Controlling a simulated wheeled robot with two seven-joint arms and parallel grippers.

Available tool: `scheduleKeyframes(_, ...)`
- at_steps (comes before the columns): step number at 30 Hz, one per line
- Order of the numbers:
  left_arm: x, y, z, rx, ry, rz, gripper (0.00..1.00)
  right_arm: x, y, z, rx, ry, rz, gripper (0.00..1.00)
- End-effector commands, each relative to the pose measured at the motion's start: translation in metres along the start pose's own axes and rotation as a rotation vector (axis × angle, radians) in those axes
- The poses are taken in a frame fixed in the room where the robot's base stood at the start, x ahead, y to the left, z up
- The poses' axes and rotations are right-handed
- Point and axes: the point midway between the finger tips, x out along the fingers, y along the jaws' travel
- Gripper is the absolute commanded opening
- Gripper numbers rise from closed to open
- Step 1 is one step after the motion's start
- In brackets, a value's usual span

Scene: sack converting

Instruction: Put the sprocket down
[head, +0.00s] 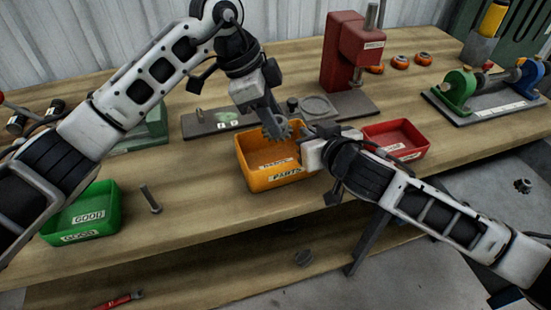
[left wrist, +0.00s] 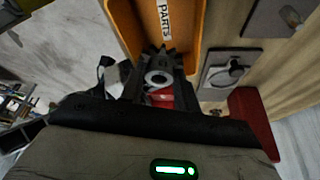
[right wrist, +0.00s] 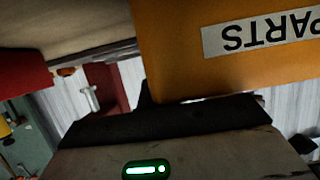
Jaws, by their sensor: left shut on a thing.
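The grey toothed sprocket (head: 278,128) is held in my left gripper (head: 270,114), above the back part of the orange PARTS bin (head: 275,181). In the left wrist view the sprocket (left wrist: 158,77) sits between the two fingers, with the bin's orange wall (left wrist: 127,25) beyond it. My right gripper (head: 309,140) is at the right side of the orange bin, close to its rim. In the right wrist view the bin's labelled wall (right wrist: 180,60) fills the upper right, and the fingertips cannot be made out, so its opening is unclear.
A red bin (head: 396,146) stands right of the orange bin, and a green GOOD bin (head: 85,214) at the left. A bolt (head: 150,199) stands beside the green bin. A red press (head: 350,50) is behind.

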Motion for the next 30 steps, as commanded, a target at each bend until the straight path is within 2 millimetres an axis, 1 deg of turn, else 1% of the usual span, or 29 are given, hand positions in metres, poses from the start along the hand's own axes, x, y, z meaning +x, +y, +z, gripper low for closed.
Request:
scheduleKeyframes(1,0.009,0.001,0.004,-0.007,0.0,0.002,0.04,0.0,0.0,0.0,0.0,-0.001,0.0,0.0)
scheduleKeyframes(3,0.022,0.001,0.009,-0.008,-0.001,0.003,0.04,0.0,0.0,0.0,0.0,-0.001,0.0,0.0)
scheduleKeyframes(6,0.038,0.001,0.016,-0.007,-0.001,0.001,0.04,0.0,0.0,0.0,0.0,-0.001,0.0,0.0)
scheduleKeyframes(14,0.059,0.001,0.025,-0.005,-0.001,0.001,0.04,0.0,0.0,0.0,0.0,-0.001,0.0,0.0)
scheduleKeyframes(19,0.082,0.001,0.034,-0.005,-0.001,0.002,0.04,0.0,0.0,0.0,0.0,-0.001,0.0,0.0)
scheduleKeyframes(21,0.085,0.001,0.035,-0.003,-0.002,0.001,0.04,0.0,0.0,0.0,0.0,-0.001,0.0,0.0)
scheduleKeyframes(30,0.087,0.0,0.036,-0.002,-0.001,0.0,0.04,0.0,0.0,0.0,0.0,-0.001,0.0,0.0)
